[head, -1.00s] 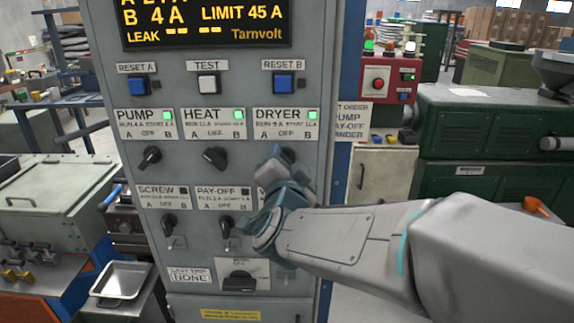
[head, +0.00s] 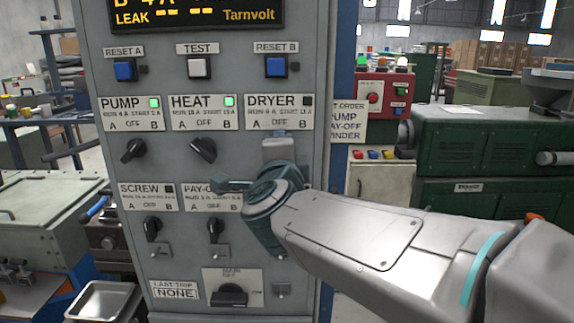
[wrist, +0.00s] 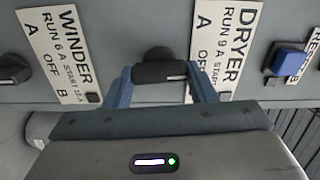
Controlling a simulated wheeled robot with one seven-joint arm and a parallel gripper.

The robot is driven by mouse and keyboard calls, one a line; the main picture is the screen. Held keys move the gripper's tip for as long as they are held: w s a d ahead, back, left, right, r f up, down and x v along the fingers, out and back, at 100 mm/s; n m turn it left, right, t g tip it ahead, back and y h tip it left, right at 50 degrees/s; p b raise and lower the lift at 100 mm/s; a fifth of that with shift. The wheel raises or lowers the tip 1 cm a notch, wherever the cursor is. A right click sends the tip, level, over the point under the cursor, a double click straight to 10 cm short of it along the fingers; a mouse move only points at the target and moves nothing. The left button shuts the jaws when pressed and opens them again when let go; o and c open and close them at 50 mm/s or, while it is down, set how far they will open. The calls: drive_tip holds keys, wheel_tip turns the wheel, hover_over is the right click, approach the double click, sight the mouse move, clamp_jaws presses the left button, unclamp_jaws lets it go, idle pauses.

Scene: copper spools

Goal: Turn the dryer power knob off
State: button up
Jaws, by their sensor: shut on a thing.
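The dryer label (head: 275,112) is at the upper right of the grey panel, and its indicator lamp (head: 307,101) is dark. My gripper (head: 279,147) is right below this label and covers the dryer knob in the head view. In the wrist view the black dryer knob (wrist: 159,68) sits between the two blue-grey fingers of my gripper (wrist: 161,87), which are shut on it. A pale mark shows on the knob, toward the side of the dryer label.
The pump knob (head: 133,150) and heat knob (head: 203,149) are turned aslant, with green lamps lit above them. My arm covers part of the lower knob row. The blue Reset B button (head: 276,66) sits above the dryer label. The winder label (wrist: 60,55) flanks the knob.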

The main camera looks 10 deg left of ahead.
drive_tip(key=shift+m, duration=0.5)
drive_tip(key=o, duration=1)
drive_tip(key=v, duration=1.4)
drive_tip(key=shift+w+d+b, duration=0.1)
drive_tip(key=shift+b, duration=0.2)
